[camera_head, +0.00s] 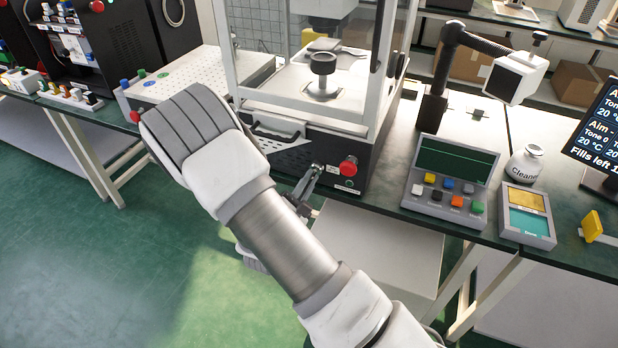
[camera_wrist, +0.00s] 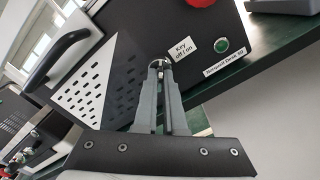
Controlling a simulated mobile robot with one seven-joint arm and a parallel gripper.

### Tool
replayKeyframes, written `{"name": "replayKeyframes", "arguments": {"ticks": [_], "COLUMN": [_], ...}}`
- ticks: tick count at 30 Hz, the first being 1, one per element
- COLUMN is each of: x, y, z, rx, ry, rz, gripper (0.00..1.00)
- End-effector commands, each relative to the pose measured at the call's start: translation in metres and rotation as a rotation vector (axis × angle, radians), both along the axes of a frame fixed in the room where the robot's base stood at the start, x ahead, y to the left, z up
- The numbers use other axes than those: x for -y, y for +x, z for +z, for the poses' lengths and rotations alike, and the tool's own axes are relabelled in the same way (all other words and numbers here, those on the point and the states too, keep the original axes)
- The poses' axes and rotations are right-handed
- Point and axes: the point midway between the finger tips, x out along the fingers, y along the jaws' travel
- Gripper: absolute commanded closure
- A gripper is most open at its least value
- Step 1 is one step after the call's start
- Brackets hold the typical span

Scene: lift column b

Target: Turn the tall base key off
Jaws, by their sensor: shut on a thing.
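The tall base is the black front of the clear-walled cabinet (camera_head: 285,155), with a perforated panel at its left. A small metal key (camera_wrist: 161,63) sticks out of this front, beside a white label reading "Key off/on" (camera_wrist: 183,48). My gripper (camera_head: 315,172) reaches the front from below and is shut on the key. In the wrist view my gripper (camera_wrist: 160,68) has its two fingertips at the key. The fingers partly cover the key, so I cannot tell which way it is turned.
A red knob (camera_head: 348,166) is close right of my gripper, with a green button (camera_wrist: 222,46) below it. A black handle (camera_head: 276,131) is at the left. A keypad console (camera_head: 450,180) and a cleaner bottle (camera_head: 525,163) stand on the bench at the right.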

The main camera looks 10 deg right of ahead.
Motion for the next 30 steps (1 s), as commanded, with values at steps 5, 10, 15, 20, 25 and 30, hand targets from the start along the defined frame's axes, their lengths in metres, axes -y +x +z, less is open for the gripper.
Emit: {"name": "replayKeyframes", "arguments": {"ticks": [5,10,15,20,25,30], "x": [-0.0006,-0.0004,-0.0010,-0.0006,-0.0006,-0.0009], "y": [-0.0002,-0.0002,-0.0002,0.0001,-0.0002,-0.0001], "z": [0.0025,0.0027,0.0024,0.0022,0.0011,0.0005], "rx": [-0.101,-0.195,-0.281,-0.344,-0.395,-0.425], "ry": [-0.139,-0.267,-0.385,-0.474,-0.542,-0.582], "rz": [0.001,0.001,0.002,0.001,0.001,0.001], "gripper": [1.00,1.00,1.00,1.00,1.00,1.00]}}
